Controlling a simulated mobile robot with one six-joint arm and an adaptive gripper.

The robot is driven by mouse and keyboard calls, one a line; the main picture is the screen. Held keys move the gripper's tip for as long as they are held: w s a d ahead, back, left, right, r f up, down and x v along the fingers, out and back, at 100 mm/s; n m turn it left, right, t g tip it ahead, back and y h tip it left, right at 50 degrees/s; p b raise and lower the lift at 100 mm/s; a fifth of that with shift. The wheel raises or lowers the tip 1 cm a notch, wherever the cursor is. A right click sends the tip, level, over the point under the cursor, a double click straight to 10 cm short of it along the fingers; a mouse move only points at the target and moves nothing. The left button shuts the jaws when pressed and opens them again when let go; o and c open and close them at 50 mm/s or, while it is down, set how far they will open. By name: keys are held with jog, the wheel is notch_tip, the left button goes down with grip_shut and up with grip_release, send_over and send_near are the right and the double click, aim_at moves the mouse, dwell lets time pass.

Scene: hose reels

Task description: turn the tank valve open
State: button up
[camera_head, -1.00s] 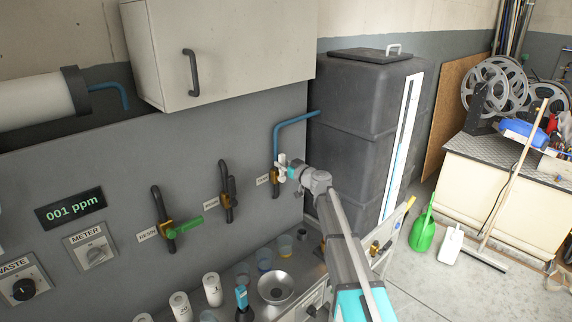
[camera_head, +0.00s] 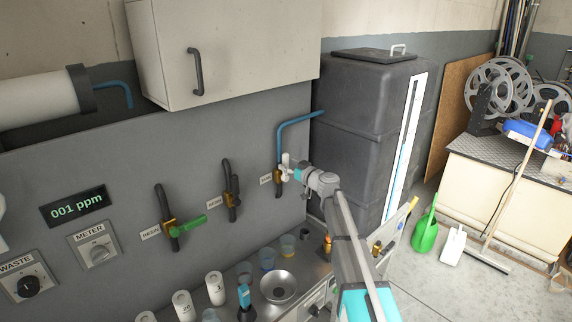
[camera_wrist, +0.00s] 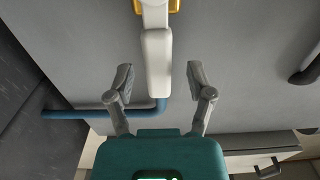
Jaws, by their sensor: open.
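The tank valve has a white lever handle (camera_head: 285,159) on a brass body (camera_head: 278,176), on the grey wall panel beside the blue pipe (camera_head: 281,140) that bends toward the tank. In the wrist view the white handle (camera_wrist: 158,62) hangs down from the brass part (camera_wrist: 174,5) at the top edge. My gripper (camera_wrist: 160,78) is open, with one finger on each side of the handle's free end and gaps on both sides. In the head view my gripper (camera_head: 290,172) is at the valve and partly hides it. The dark tank (camera_head: 365,110) stands to the right.
Two other valves are left on the panel, one with a green handle (camera_head: 190,226) and one dark (camera_head: 232,190). A cabinet (camera_head: 230,50) hangs above. Cups and a metal bowl (camera_head: 278,287) stand on the counter below. A green watering can (camera_head: 425,232) is on the floor.

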jog(key=v, duration=1)
jog(key=s+a+f+m+g+h, duration=0.1)
jog(key=s+a+f+g+h, duration=0.2)
jog(key=s+f+g, duration=0.8)
jog(key=s+d+f+m+g+h, duration=0.1)
jog(key=s+d+f+m+h, duration=0.1)
jog(key=s, duration=0.5)
jog(key=s+d+f+m+h, duration=0.3)
jog(key=s+d+h, duration=0.1)
jog(key=s, duration=0.3)
jog(key=s+d+f+m+g+h, duration=0.1)
jog(key=s+d+f+m+h, duration=0.1)
jog(key=s, duration=0.5)
jog(key=shift+d+f+g+h, duration=0.3)
jog(key=shift+d+h, duration=0.1)
jog(key=shift+d, duration=0.3)
jog(key=shift+c, duration=0.2)
